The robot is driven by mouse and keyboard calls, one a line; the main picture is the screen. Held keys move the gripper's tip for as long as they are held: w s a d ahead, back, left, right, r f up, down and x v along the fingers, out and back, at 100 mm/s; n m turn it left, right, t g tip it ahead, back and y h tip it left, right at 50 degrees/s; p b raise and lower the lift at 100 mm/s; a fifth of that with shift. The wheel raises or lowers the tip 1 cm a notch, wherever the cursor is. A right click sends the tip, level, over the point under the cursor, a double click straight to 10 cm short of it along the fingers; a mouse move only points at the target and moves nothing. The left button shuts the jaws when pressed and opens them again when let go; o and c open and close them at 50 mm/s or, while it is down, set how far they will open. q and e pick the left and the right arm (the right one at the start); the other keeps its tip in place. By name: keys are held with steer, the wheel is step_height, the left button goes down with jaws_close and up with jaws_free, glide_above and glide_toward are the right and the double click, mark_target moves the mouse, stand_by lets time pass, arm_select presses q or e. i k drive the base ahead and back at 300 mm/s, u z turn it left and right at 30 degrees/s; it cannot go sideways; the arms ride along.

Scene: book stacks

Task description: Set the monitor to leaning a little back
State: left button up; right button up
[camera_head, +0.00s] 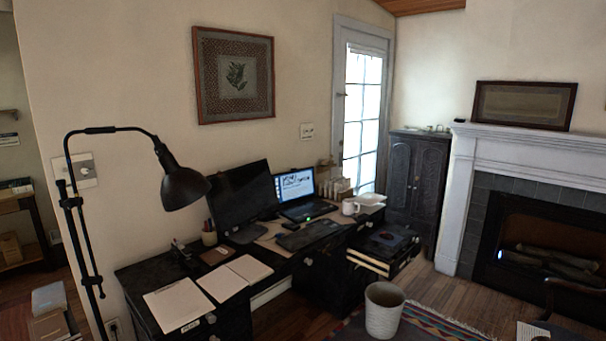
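The monitor (241,196) stands on the black desk (140,277) against the wall, to the left of an open laptop (296,190). Its screen is dark and its base rests on the desktop. It looks close to upright, but its exact tilt is hard to judge from here. Neither of my grippers shows in the head view.
A black floor lamp (183,186) stands at the desk's left end. Notebooks (180,304), a pen cup (209,234), a keyboard (309,234) and a white mug (350,207) crowd the desktop. A bin (384,312) stands on the floor in front.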

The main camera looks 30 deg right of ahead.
mark_target(244, 194)
steer(key=z, duration=0.85)
steer(key=i, duration=1.4)
steer(key=u, duration=0.5)
